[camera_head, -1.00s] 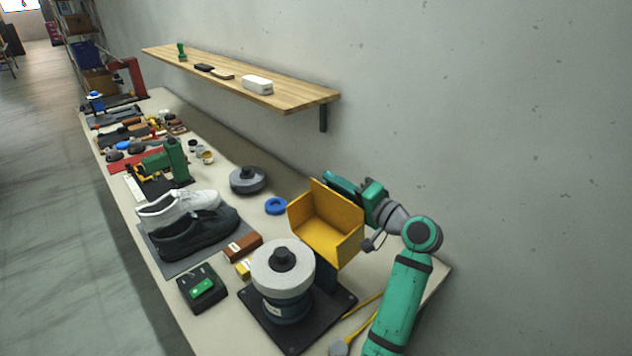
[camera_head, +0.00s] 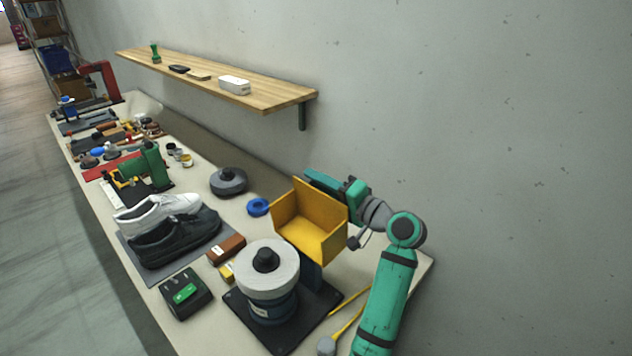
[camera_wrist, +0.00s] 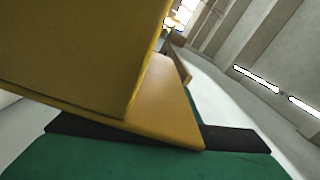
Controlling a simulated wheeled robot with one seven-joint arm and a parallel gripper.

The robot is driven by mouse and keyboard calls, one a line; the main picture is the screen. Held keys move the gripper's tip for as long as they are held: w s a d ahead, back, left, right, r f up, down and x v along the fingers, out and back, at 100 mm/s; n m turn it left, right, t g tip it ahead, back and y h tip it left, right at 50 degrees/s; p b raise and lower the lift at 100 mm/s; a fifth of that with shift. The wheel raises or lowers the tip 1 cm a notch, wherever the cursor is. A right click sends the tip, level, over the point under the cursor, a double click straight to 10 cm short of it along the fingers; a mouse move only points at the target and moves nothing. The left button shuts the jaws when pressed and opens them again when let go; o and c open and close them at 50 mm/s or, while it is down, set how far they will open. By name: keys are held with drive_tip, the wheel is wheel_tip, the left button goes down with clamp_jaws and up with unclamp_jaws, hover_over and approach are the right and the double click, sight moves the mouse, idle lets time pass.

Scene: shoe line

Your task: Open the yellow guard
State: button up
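The yellow guard (camera_head: 299,238) is an open-sided box shape on the grinder, tilted back behind the white abrasive wheel (camera_head: 267,272), whose top is uncovered. The grinder stands on a black base plate (camera_head: 290,336). My gripper (camera_head: 326,181) is behind the guard's upper back edge, on its wall side; the guard hides part of it. In the wrist view the yellow guard (camera_wrist: 80,60) fills the left and centre, close against the green and black finger parts (camera_wrist: 150,160). Whether the fingers touch or grip the guard is hidden.
A black and a white shoe (camera_head: 175,240) lie on a grey mat to the left. A switch box with a green button (camera_head: 186,293), a brown block (camera_head: 226,249) and a blue ring (camera_head: 258,207) are nearby. A wooden shelf (camera_head: 215,85) hangs above on the wall.

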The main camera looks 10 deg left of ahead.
drive_tip(key=v, duration=1)
drive_tip(key=shift+d, duration=0.2)
drive_tip(key=v, duration=1.2)
drive_tip(key=shift+s, duration=0.2)
idle(0.7)
drive_tip(key=shift+d, duration=0.1)
drive_tip(key=shift+c, duration=0.3)
